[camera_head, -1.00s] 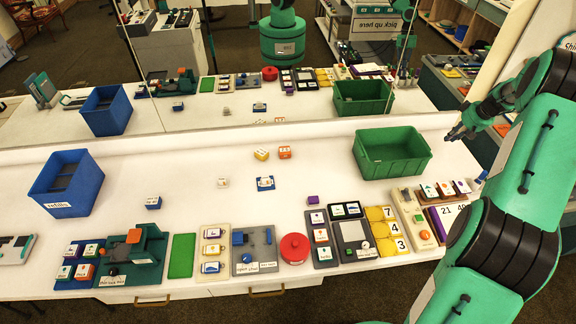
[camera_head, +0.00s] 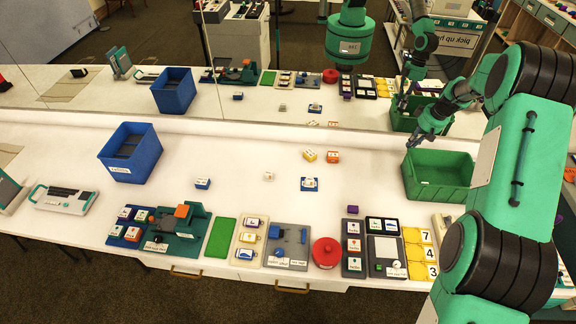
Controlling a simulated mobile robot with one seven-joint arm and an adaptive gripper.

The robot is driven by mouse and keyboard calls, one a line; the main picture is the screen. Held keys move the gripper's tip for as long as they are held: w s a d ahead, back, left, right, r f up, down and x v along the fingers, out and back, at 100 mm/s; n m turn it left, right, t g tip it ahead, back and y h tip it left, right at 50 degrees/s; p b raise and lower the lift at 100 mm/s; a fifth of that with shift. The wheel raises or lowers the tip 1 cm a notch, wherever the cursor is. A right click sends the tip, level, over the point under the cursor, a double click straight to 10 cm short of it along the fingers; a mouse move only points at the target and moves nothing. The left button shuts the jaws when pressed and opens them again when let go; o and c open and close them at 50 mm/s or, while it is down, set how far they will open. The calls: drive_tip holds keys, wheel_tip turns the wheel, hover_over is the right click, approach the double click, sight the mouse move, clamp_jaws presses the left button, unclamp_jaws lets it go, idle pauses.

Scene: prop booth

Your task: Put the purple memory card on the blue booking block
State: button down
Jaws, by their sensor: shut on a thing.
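My gripper (camera_head: 413,142) is at the right, above the back left rim of the green bin. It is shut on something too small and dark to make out. A small purple block (camera_head: 352,209) lies on the table behind a dark card board; I cannot tell whether it is the memory card. A small blue block with a white label (camera_head: 202,183) stands alone on the left middle of the table. A flatter blue piece with a white top (camera_head: 309,184) lies near the middle. I cannot read which is the booking block.
The green bin (camera_head: 438,180) is below my gripper and the blue bin (camera_head: 130,154) is at the left. Yellow (camera_head: 310,155) and orange (camera_head: 332,156) blocks lie between. Boards and a red round thing (camera_head: 326,252) line the front edge. A mirror stands behind the table.

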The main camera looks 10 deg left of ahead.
drive_tip(key=s+a+n+g+p, duration=0.1)
drive_tip(key=s+a+n+p, duration=0.15)
drive_tip(key=a, duration=2.05)
drive_tip(key=s+a+n+g+p, duration=0.15)
drive_tip(key=s+a+n, duration=0.25)
drive_tip(key=a, duration=1.8)
drive_tip(key=s+a+n+h+p, duration=0.1)
drive_tip(key=s+a+n+p, duration=0.2)
drive_tip(key=s+a, duration=1.15)
drive_tip(key=s+a+n+h+p, duration=0.1)
drive_tip(key=s+a+n+p, duration=0.15)
drive_tip(key=s+a, duration=1.15)
drive_tip(key=w+a+f, duration=0.3)
drive_tip(key=f, duration=0.2)
drive_tip(key=shift+w+f, duration=0.15)
drive_tip(key=shift+f, duration=0.05)
drive_tip(key=w+a, duration=0.3)
drive_tip(key=w, duration=0.1)
drive_tip(key=w+a+f, duration=0.1)
drive_tip(key=w+a, duration=0.2)
drive_tip(key=a, duration=0.1)
drive_tip(key=w+a, duration=0.4)
drive_tip(key=shift+w+f, duration=0.3)
drive_tip(key=shift+w, duration=0.05)
drive_tip(key=shift+p, duration=0.3)
